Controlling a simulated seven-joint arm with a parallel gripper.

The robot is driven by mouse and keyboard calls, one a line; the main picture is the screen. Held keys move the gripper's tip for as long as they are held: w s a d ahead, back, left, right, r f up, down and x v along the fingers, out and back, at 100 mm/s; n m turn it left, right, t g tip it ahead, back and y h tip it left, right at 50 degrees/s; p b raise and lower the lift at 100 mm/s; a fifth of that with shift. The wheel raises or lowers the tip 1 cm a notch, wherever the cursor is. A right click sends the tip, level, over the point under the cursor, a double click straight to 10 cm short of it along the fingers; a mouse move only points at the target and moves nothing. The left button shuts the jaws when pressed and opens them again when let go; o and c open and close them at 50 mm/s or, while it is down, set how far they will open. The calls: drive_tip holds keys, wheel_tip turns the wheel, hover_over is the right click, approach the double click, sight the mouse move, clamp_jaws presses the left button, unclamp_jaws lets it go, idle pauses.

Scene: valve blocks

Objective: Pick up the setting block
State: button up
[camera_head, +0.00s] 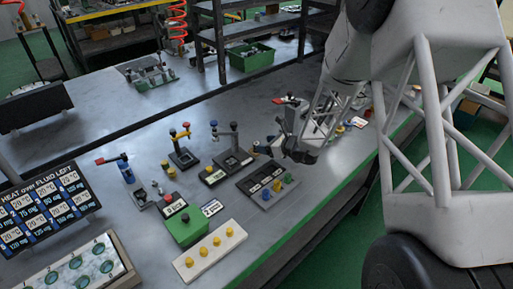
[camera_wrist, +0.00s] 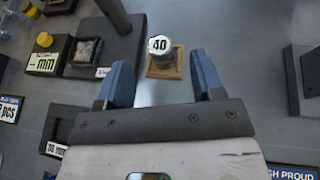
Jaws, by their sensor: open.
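My gripper (camera_wrist: 162,78) shows in the wrist view with its two blue fingers spread apart and nothing between them. A grey metal piece with a round white top marked "40" (camera_wrist: 160,46) stands just beyond the fingertips, roughly centred between them, on a small brown base (camera_wrist: 165,69). It may be the setting block; no label naming it is readable. In the head view my gripper (camera_head: 298,150) is over the right part of the bench, and its fingers are hard to make out. I cannot pick out the "40" piece there.
A dark stand with a post (camera_wrist: 112,45) is left of the fingers, beside a block with an "mm" label (camera_wrist: 47,55). A dark block (camera_wrist: 303,80) is at right. In the head view, a green box (camera_head: 187,226) and a board with yellow knobs (camera_head: 210,250) sit nearer.

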drive_tip(key=shift+a, duration=0.1)
drive_tip(key=shift+x, duration=2.55)
drive_tip(key=shift+f, duration=0.1)
drive_tip(key=c, duration=1.1)
